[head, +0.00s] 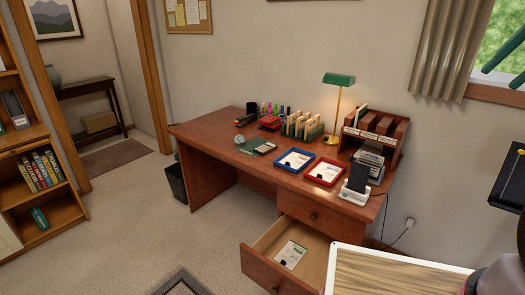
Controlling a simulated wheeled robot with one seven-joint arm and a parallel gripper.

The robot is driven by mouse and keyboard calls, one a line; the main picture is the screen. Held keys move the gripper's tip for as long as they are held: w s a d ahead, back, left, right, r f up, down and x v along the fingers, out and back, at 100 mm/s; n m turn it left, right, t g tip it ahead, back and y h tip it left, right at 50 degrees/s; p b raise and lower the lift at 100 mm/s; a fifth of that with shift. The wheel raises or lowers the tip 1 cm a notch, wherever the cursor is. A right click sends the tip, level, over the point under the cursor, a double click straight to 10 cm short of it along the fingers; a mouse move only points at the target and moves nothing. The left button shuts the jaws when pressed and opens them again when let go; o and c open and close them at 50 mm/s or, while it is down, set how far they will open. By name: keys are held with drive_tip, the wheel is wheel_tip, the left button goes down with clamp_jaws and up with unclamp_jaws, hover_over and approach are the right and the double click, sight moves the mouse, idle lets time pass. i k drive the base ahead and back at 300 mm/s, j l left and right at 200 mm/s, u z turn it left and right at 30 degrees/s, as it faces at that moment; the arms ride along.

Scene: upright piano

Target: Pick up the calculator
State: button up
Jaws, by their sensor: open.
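A small dark flat object with a paler patch, which looks like the calculator (265,147), lies on the brown desk (215,142) left of the blue tray. It is too small to make out keys or a display. My gripper (498,79) shows only in part at the upper right edge, as two dark green fingers spread apart in front of the window. It is open, with nothing seen between the fingers, and far from the calculator.
A blue tray (280,164) and a red tray (311,176) lie right of the calculator. An open drawer (262,272) juts out in front.

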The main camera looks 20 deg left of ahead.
sight(264, 149)
drive_tip(key=j, duration=0.45)
drive_tip(key=k+j+z, duration=0.15)
drive_tip(key=j, duration=0.25)
drive_tip(key=k+j, duration=0.1)
drive_tip(key=j, duration=0.35)
drive_tip(key=k+j+z, duration=0.15)
drive_tip(key=j, duration=0.7)
drive_tip(key=i+j+z, duration=0.1)
drive_tip(key=j+z, duration=0.25)
drive_tip(key=j, duration=1.2)
drive_tip(key=j+z, duration=0.35)
drive_tip(key=j, duration=1.2)
drive_tip(key=i+j+z, duration=0.1)
drive_tip(key=j, duration=0.6)
drive_tip(key=i+j+z, duration=0.1)
drive_tip(key=j, duration=0.65)
drive_tip(key=i+j+z, duration=0.1)
drive_tip(key=j, duration=0.65)
